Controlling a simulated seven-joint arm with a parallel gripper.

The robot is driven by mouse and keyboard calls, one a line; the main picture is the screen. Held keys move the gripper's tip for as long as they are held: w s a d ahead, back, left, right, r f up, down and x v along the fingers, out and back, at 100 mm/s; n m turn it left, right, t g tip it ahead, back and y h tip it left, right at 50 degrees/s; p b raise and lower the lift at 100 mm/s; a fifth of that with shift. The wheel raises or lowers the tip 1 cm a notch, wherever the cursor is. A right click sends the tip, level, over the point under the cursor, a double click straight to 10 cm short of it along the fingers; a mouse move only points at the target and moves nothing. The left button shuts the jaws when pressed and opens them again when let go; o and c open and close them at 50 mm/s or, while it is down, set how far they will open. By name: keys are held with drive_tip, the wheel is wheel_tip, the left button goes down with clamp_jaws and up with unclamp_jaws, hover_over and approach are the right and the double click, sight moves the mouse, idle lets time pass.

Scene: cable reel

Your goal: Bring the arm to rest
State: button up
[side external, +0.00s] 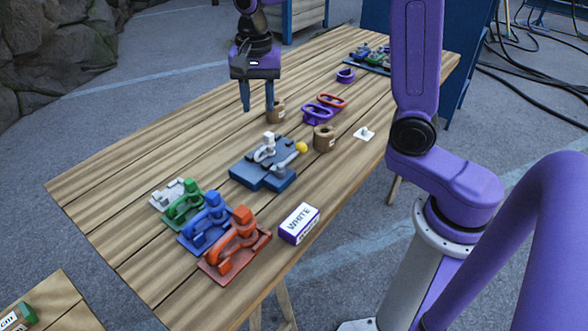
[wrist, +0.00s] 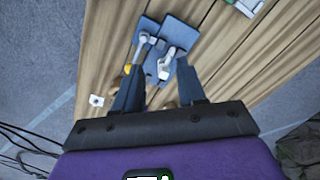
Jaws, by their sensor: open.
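My gripper (side external: 257,108) is open and empty, pointing down above the wooden table (side external: 190,150). Its two dark fingers also show spread apart in the wrist view (wrist: 160,72). In the side external view, one fingertip lies close to a tan reel (side external: 278,117); I cannot tell the exact gap in height. A blue-grey winding device (side external: 262,178) with a white crank and a yellow knob stands nearer the camera. In the wrist view this device (wrist: 180,33) lies beyond the fingertips.
A second tan reel (side external: 325,139), purple and red oval rings (side external: 316,116) and a small white plate (side external: 364,134) lie nearby. Green (side external: 185,210), blue (side external: 207,228) and orange (side external: 236,250) devices and a box marked WHITE (side external: 299,223) occupy the near end. The far-left tabletop is bare.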

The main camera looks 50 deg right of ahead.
drive_tip(key=s+f+n, duration=0.2)
drive_tip(key=s+n, duration=0.9)
drive_tip(key=s, duration=0.2)
drive_tip(key=s+f+n, duration=0.1)
drive_tip(key=s+n, duration=1.1)
drive_tip(key=s, duration=0.2)
drive_tip(key=shift+d+f, duration=0.4)
drive_tip(key=shift+d, duration=0.05)
